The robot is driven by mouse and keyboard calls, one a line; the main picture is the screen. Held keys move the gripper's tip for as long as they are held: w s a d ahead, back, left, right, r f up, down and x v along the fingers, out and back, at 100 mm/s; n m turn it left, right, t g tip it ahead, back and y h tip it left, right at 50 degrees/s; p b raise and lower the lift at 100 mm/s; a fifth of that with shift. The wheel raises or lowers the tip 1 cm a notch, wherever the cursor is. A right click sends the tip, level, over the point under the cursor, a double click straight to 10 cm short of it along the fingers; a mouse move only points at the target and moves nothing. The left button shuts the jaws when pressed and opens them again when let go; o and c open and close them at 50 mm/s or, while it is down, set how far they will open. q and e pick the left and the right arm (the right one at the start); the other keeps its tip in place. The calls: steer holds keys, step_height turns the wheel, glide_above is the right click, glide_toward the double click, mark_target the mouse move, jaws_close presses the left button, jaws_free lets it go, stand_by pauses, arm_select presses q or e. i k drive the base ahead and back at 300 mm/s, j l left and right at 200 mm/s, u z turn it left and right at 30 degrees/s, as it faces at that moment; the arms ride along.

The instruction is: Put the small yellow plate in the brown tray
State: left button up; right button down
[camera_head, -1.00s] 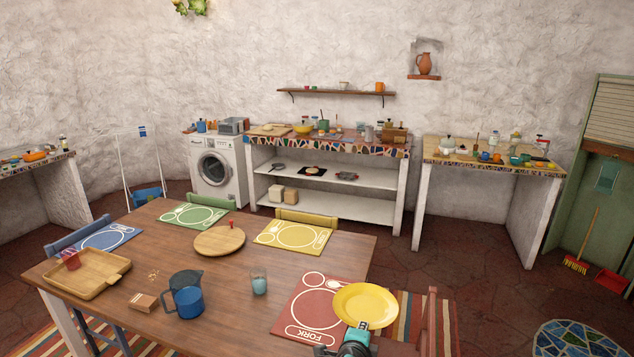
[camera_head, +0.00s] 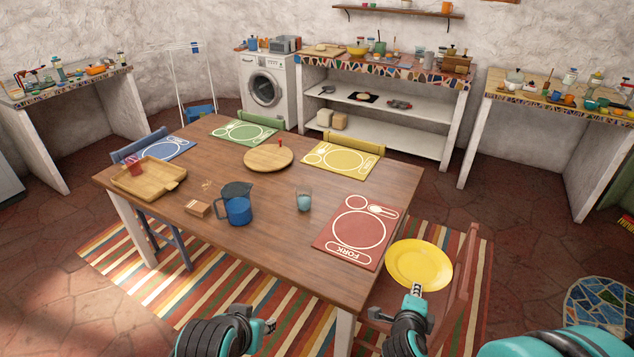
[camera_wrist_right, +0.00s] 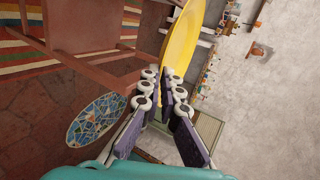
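My right gripper (camera_head: 416,292) is shut on the rim of the yellow plate (camera_head: 420,262). It holds the plate off the table's right edge, near the red-brown chair. In the right wrist view the plate (camera_wrist_right: 184,42) stands out edge-on from between the fingers (camera_wrist_right: 168,88).
The chair (camera_head: 466,280) is close to the plate.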

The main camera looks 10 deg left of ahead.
mark_target(153, 185)
steer(key=j+u, duration=0.1)
steer(key=u, duration=1.8)
steer(key=i+u, duration=0.4)
steer(key=i, duration=2.35)
steer(key=i+j+z, duration=0.1)
steer(key=i, duration=0.95)
steer(key=i+z, duration=0.2)
steer(key=i, duration=0.35)
steer(key=i+z, duration=0.15)
steer(key=i, duration=0.35)
steer(key=i+j+z, duration=0.2)
steer(key=i, duration=0.35)
steer(key=i+j+z, duration=0.15)
steer(key=i, duration=0.35)
steer(key=i+z, duration=0.15)
steer(key=z, duration=0.35)
steer(key=i+z, duration=0.2)
steer(key=z, duration=0.3)
steer(key=i+j+z, duration=0.15)
steer(key=z, duration=0.35)
steer(key=i+j+z, duration=0.15)
steer(key=z, duration=2.35)
